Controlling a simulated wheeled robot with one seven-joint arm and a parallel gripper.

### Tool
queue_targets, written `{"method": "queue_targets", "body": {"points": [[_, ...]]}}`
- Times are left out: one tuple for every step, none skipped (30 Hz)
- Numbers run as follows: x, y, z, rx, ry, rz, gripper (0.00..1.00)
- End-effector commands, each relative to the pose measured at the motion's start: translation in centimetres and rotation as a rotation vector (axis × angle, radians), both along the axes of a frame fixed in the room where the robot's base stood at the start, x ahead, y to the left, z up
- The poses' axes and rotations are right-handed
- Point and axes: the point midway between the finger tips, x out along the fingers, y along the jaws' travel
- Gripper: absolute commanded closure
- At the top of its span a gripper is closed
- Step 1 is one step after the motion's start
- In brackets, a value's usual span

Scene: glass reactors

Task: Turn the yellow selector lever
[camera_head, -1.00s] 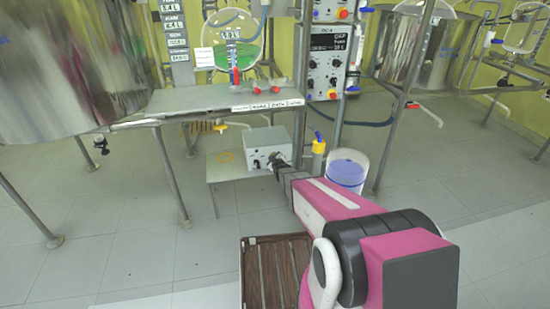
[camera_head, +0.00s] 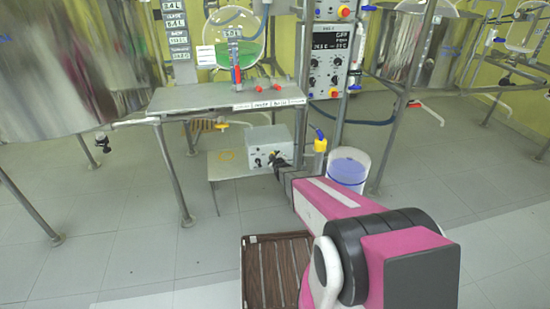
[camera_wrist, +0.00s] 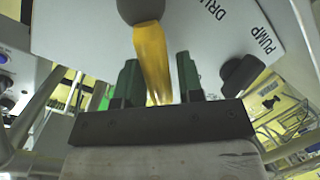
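The yellow selector lever (camera_wrist: 152,60) hangs from a dark round hub (camera_wrist: 140,8) on a pale panel (camera_wrist: 85,30) in the wrist view. The panel carries the lettering "PUMP" and a partly cut-off word. My gripper (camera_wrist: 160,82) has its two dark green fingers on either side of the lever, with narrow gaps visible. Contact with the lever cannot be told. In the head view my gripper (camera_head: 278,164) is small and dark in front of a grey control box (camera_head: 268,142) on a low table. The lever cannot be made out there.
A black knob (camera_wrist: 240,75) sits on the panel right of my fingers. A metal shelf (camera_head: 200,98) stands above the low table (camera_head: 228,172). A bucket of bluish liquid (camera_head: 348,172) and a yellow-topped fitting (camera_head: 320,145) are at the right. The floor at left is open.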

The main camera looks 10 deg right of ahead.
Motion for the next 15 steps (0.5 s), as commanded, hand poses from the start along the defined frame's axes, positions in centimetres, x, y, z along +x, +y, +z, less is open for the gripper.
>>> {"method": "queue_targets", "body": {"points": [[0.0,0.0,0.0,0.001,0.0,0.0,0.65],[-0.1,0.0,0.0,0.001,0.0,0.0,0.65],[-0.2,0.0,0.1,0.001,-0.001,-0.001,0.65],[-0.3,0.0,0.1,0.001,-0.001,-0.001,0.65],[-0.5,-0.1,0.2,0.001,-0.001,-0.001,0.65],[-0.8,-0.1,0.2,0.002,-0.001,-0.001,0.65],[-1.1,-0.1,0.3,0.002,-0.001,-0.001,0.65],[-1.4,-0.2,0.4,0.002,-0.001,-0.001,0.65],[-1.9,-0.2,0.5,0.002,-0.001,-0.001,0.65],[-2.3,-0.2,0.6,0.002,-0.001,-0.001,0.65],[-2.7,-0.3,0.7,0.001,-0.001,-0.001,0.65],[-3.4,-0.4,0.9,0.001,-0.001,-0.001,0.65],[-3.9,-0.4,1.0,0.001,0.0,0.0,0.65],[-4.5,-0.5,1.1,0.001,0.0,0.0,0.65],[-5.3,-0.5,1.3,0.001,0.001,-0.001,0.65]]}}
